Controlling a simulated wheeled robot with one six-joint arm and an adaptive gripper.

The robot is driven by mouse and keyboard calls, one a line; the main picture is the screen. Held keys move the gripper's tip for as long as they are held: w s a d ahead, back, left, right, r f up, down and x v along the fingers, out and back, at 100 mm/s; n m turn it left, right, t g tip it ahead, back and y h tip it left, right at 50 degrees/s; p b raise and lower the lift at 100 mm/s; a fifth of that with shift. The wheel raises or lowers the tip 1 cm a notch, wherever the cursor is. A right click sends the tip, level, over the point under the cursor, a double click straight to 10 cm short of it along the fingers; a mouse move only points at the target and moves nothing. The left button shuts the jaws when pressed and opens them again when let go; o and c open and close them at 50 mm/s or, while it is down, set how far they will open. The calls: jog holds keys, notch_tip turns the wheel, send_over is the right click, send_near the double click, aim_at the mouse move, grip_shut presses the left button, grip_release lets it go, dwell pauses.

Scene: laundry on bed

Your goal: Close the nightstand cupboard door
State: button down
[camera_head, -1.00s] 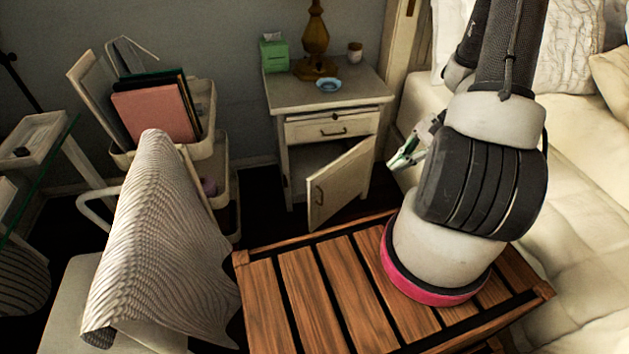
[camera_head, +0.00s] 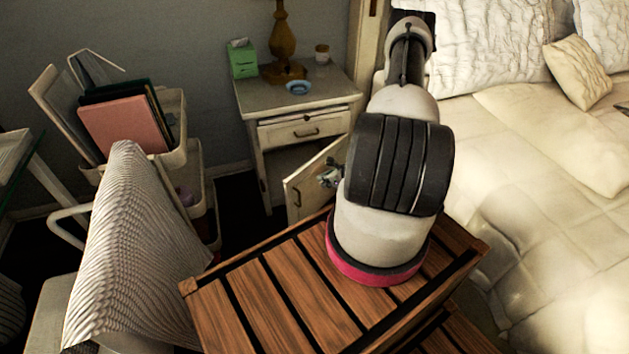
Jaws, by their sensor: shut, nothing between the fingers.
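The nightstand (camera_head: 240,100) stands against the back wall, left of the bed. Its cupboard door (camera_head: 303,187) is open and swung out toward me, hinged on the right. The dark inside of the cupboard shows behind it. The drawer (camera_head: 305,130) above is shut. My gripper (camera_head: 328,176) is small in the view, shut and empty, in front of the door's right part. I cannot tell whether it touches the door. My arm hides the door's right end.
My wooden slatted top (camera_head: 250,310) fills the foreground. A bed (camera_head: 540,230) is on the right. A trolley with folders (camera_head: 125,125) and a chair with a striped cloth (camera_head: 130,250) are on the left. A lamp (camera_head: 284,35), green box (camera_head: 242,60) and blue dish (camera_head: 299,88) stand on the nightstand.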

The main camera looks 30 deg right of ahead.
jog(key=shift+w+a+f, duration=0.45)
jog(key=shift+w+f, duration=0.55)
jog(key=shift+w, duration=0.6)
jog(key=shift+w+a+f, duration=0.4)
jog(key=shift+w+f, duration=0.6)
jog(key=shift+w, duration=0.6)
jog(key=shift+w+a+f, duration=0.45)
jog(key=shift+w+f, duration=0.55)
jog(key=shift+w, duration=0.6)
jog(key=w+a+m+h, duration=0.1)
jog(key=w+a, duration=0.1)
jog(key=w, duration=1.4)
jog(key=shift+a, duration=0.2)
jog(key=shift+w, duration=0.1)
